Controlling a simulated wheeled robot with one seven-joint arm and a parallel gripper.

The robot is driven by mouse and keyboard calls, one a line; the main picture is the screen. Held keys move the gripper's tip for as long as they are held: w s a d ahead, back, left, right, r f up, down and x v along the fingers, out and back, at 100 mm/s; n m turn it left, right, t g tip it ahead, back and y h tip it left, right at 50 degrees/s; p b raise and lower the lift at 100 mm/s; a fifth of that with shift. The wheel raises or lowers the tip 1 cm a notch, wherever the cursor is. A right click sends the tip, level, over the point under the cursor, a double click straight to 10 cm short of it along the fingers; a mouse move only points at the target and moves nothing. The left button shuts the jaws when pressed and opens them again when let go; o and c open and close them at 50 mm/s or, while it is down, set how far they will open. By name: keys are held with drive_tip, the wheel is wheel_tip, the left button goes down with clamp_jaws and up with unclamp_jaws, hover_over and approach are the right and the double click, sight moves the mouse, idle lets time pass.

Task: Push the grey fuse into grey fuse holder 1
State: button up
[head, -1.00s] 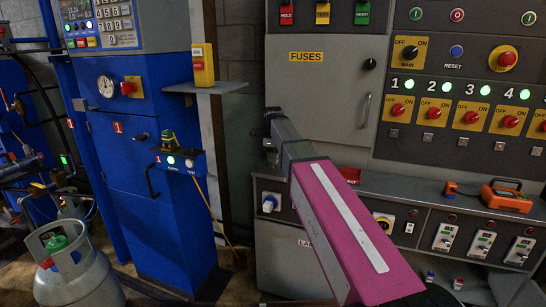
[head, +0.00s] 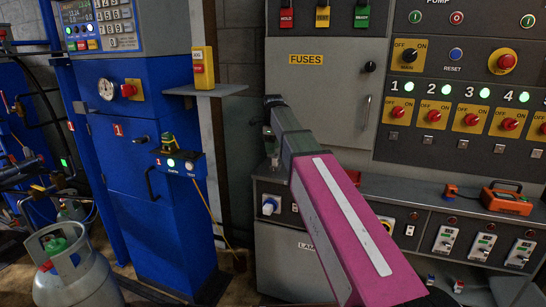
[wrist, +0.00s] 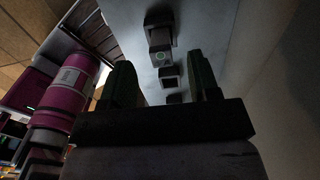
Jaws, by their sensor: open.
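In the wrist view my gripper (wrist: 163,82) is open, its two dark fingers apart with nothing clearly held between them. Beyond the fingers is a pale grey panel (wrist: 200,30) with several dark blocks in a line. I cannot tell which is the grey fuse or grey fuse holder 1. In the head view my gripper is largely hidden at the far end of my arm, beside the grey cabinet labelled FUSES (head: 330,85).
A grey gas cylinder (head: 75,270) is at lower left. The switch panel (head: 470,70) and a bench with an orange case (head: 507,200) are at right.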

drive_tip(key=shift+r, duration=2.35)
